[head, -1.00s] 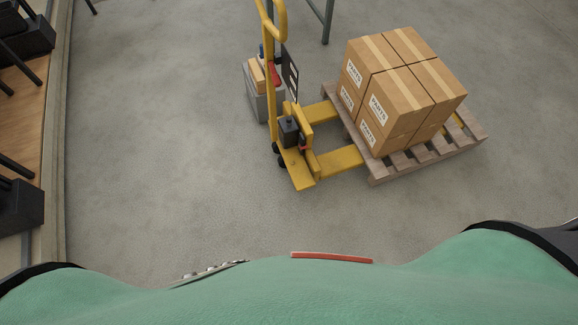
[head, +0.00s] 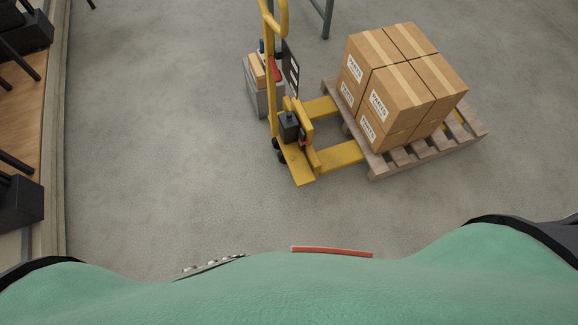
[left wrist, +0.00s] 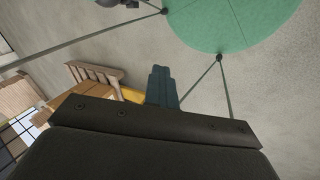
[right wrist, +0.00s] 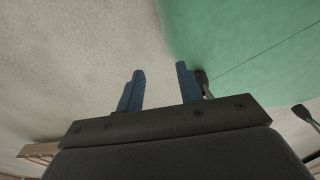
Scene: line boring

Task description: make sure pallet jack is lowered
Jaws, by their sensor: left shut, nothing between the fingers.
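The yellow pallet jack (head: 297,160) stands ahead of me in the head view, its handle (head: 270,60) upright. Its two forks (head: 340,157) run under a wooden pallet (head: 378,172) loaded with cardboard boxes (head: 405,85). The pallet looks close to the floor, but I cannot tell whether the forks are raised. My left gripper (left wrist: 162,72) shows in the left wrist view, shut and empty. My right gripper (right wrist: 160,78) shows in the right wrist view with its fingers apart and nothing between them. Neither gripper shows in the head view.
A grey bin (head: 262,92) with items stands behind the jack. A wooden bench with black parts (head: 20,207) runs along the left side. A green post (head: 327,18) stands at the back. The floor between me and the jack is clear.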

